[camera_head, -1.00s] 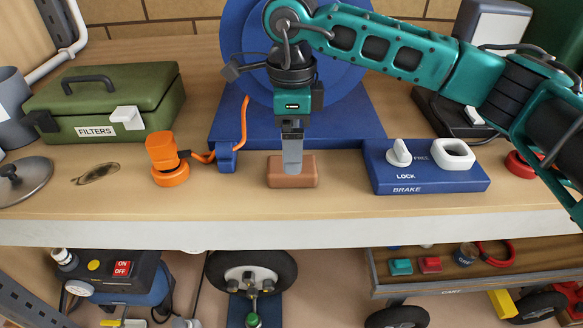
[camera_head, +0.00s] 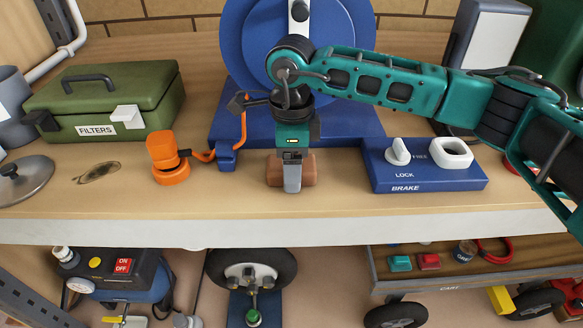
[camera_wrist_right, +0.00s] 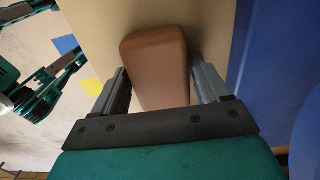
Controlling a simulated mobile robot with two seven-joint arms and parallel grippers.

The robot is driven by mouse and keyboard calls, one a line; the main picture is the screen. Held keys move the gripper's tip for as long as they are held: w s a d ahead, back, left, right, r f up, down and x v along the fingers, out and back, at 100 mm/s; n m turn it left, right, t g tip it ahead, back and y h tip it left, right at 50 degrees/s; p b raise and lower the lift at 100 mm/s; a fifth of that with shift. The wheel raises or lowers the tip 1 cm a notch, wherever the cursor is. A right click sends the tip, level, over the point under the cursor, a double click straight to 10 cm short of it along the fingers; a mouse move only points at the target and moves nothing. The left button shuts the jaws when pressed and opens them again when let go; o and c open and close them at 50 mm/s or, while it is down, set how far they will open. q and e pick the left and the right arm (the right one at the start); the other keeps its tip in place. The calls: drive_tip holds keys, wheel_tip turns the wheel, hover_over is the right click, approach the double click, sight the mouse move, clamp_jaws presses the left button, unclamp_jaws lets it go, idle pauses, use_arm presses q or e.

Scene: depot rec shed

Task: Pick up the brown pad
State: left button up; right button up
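The brown pad (camera_head: 273,173) is a rounded block lying on the wooden bench top, in front of the blue disc stand. My right gripper (camera_head: 292,186) points down over it, one finger hiding the middle of the pad's front face. In the right wrist view, the pad (camera_wrist_right: 158,62) sits between the two fingers of the right gripper (camera_wrist_right: 162,80). The fingers stand apart along its sides with narrow gaps showing; firm contact is not visible. My left gripper shows in neither view.
An orange plug-like part (camera_head: 168,160) with a cord stands left of the pad. A blue brake box (camera_head: 425,180) stands to the right. A green filter box (camera_head: 105,100) is at the back left. The bench's front edge (camera_head: 290,228) is close; bare wood lies in front.

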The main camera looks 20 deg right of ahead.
drive_tip(key=c, duration=0.7)
drive_tip(key=shift+o, duration=0.2)
drive_tip(key=shift+r, duration=0.15)
wheel_tip(320, 180, up, 20)
